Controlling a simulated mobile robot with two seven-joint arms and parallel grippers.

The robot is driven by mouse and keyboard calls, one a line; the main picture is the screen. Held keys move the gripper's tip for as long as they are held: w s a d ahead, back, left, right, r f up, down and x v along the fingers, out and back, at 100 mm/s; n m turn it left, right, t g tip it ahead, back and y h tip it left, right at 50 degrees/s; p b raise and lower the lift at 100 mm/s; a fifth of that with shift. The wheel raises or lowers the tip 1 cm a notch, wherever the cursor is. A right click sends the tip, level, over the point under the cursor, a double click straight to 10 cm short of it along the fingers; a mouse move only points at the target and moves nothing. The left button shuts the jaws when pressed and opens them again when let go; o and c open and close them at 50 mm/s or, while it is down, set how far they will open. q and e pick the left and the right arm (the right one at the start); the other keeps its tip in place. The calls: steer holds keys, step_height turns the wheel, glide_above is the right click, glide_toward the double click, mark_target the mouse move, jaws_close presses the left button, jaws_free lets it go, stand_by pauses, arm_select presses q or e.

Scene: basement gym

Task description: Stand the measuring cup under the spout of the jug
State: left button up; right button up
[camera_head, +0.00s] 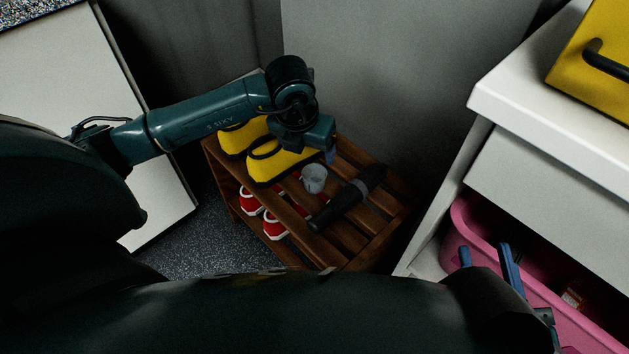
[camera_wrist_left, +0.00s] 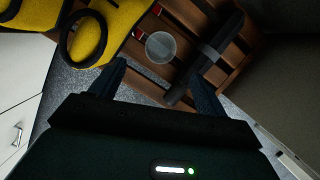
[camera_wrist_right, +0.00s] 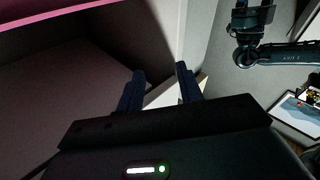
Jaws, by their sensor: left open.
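The measuring cup (camera_head: 314,178) is a small clear cup on the top shelf of a wooden slatted rack (camera_head: 372,247). It also shows in the left wrist view (camera_wrist_left: 160,47), ahead of and between the fingertips. My left gripper (camera_head: 329,155) is open and empty, above and just behind the cup in the head view. My right gripper (camera_head: 487,262) is open and empty by the pink bin, at the lower right. A yellow body with a black handle (camera_head: 597,62) on the white counter is cut off by the frame; it may be the jug. No spout shows.
A black torch-like object (camera_head: 347,199) lies close beside the cup. Yellow shoes (camera_head: 278,161) stand on its other side, with red shoes (camera_head: 275,222) below. A pink bin (camera_head: 462,224) sits under the white counter (camera_head: 520,85). A grey wall is behind the rack.

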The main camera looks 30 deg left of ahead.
arm_select(q)
steer(key=b, duration=0.1)
glide_toward(314, 172)
steer(key=s, duration=0.1)
steer(key=shift+w+d+f+b, duration=0.1)
steer(key=shift+d+f+b, duration=0.4)
steer(key=shift+f, duration=0.35)
steer(key=b+x, duration=0.1)
steer(key=x, duration=0.2)
steer(key=shift+d+f+b, duration=0.1)
steer(key=shift+f+b, duration=0.3)
steer(key=shift+f, duration=0.3)
steer(key=c, duration=1.1)
arm_select(e)
steer(key=shift+w+a+r+m+y, duration=0.1)
steer(key=shift+a+r+m+y, duration=0.1)
steer(key=shift+a+m+y, duration=0.25)
